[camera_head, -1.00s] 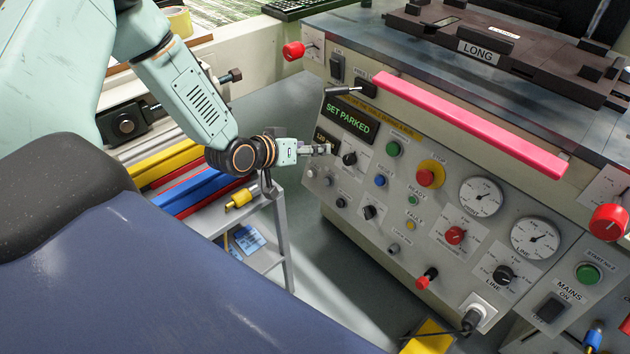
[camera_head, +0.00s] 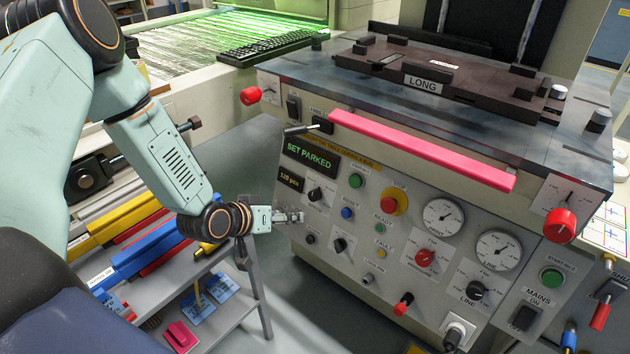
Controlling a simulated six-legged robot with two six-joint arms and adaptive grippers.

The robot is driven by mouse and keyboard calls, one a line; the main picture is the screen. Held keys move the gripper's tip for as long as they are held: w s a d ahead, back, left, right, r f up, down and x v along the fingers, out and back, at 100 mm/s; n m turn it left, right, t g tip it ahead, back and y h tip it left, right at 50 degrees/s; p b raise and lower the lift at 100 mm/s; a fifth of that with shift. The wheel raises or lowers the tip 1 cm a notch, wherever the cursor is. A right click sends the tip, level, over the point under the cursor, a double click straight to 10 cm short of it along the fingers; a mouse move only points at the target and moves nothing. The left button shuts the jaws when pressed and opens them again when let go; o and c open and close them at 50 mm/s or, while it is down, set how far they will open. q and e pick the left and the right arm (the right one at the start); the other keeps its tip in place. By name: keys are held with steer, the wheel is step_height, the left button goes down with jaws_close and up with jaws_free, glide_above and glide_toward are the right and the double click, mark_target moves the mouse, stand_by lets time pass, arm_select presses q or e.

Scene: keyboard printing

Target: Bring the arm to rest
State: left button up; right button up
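My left arm comes in from the left, and its gripper (camera_head: 294,217) is just in front of the left side of the grey control panel (camera_head: 318,266). The fingers are small here, and I cannot tell whether they are open or shut, or whether they touch the panel. No object shows between them. The panel's display (camera_head: 311,157) reads "SET PARKED" in green. A smaller display (camera_head: 291,179) below it reads "125 pcs". My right gripper is not in view.
A pink bar (camera_head: 420,150) runs along the machine's front edge. Red knobs stick out at the left (camera_head: 250,96) and right (camera_head: 560,225). A grey shelf cart (camera_head: 256,299) with coloured bars stands below my arm. Grey floor shows between cart and machine.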

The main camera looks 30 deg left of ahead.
arm_select(q)
steer(key=s+d+f+g+p, duration=0.1)
steer(key=s+d+g, duration=0.2)
steer(key=s, duration=0.7)
steer(key=s+d+f+m+g+y+p, duration=0.1)
steer(key=s+d+f+g+p, duration=0.1)
steer(key=s, duration=0.9)
steer(key=s+d+f+m+g+y+p, duration=0.1)
steer(key=s+d+g, duration=0.3)
steer(key=s, duration=0.7)
steer(key=shift+f+g+p, duration=0.6)
steer(key=shift+f, duration=0.1)
